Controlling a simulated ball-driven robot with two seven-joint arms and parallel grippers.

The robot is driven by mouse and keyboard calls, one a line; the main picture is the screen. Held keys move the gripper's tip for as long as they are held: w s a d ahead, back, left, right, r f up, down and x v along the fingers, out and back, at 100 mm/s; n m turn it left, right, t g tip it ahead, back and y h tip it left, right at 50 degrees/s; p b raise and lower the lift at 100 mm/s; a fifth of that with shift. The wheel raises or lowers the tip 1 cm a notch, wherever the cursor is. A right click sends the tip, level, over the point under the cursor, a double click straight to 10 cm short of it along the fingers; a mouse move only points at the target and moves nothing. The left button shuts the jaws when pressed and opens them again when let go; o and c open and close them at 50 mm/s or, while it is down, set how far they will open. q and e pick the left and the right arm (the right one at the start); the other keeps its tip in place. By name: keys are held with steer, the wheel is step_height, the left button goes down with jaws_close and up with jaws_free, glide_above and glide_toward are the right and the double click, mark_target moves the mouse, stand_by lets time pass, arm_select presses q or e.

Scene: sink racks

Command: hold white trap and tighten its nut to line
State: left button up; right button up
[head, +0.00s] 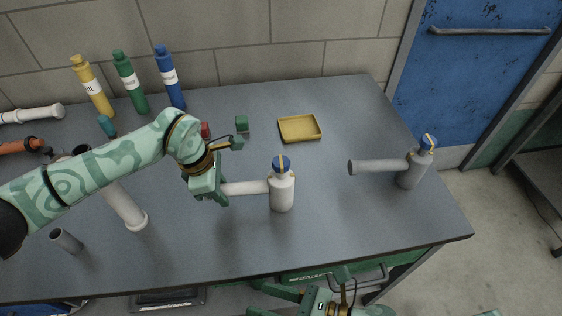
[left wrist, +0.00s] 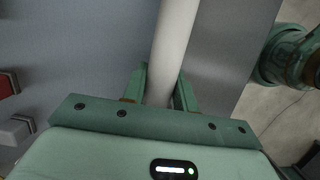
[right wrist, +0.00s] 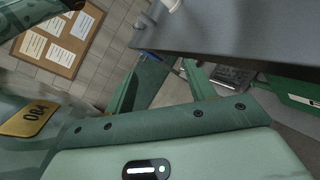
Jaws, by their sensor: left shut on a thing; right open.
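The white trap (head: 282,193) stands upright on the grey bench, with a blue nut (head: 281,162) on top and a white side pipe (head: 246,188) pointing left. My left gripper (head: 224,190) is shut on that side pipe; the pipe (left wrist: 174,40) also runs between its fingers in the left wrist view. Whether the nut meets its line is too small to tell. My right gripper (head: 338,285) is open and empty, low in front of the bench's front edge; in the right wrist view its fingers (right wrist: 163,85) are apart.
A grey trap (head: 411,170) with a blue nut stands at the right. A yellow tray (head: 300,128) and a green block (head: 242,123) lie behind. Yellow (head: 93,88), green (head: 130,82) and blue (head: 170,78) bottles stand at the back left. Bench between the traps is clear.

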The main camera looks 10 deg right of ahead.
steer(key=w+d+r+n+t+h, duration=0.1)
steer(key=w+d+r+t+h, duration=0.2)
steer(key=w+d, duration=0.3)
steer(key=t+h, duration=0.3)
steer(key=t, duration=0.2)
glide_toward(287, 169)
steer(key=x, duration=1)
steer(key=shift+w+a+f, duration=0.1)
steer(key=shift+w+a, duration=0.05)
steer(key=shift+w, duration=0.25)
steer(key=shift+w+a, duration=0.3)
steer(key=shift+w, duration=0.2)
steer(key=c, duration=1)
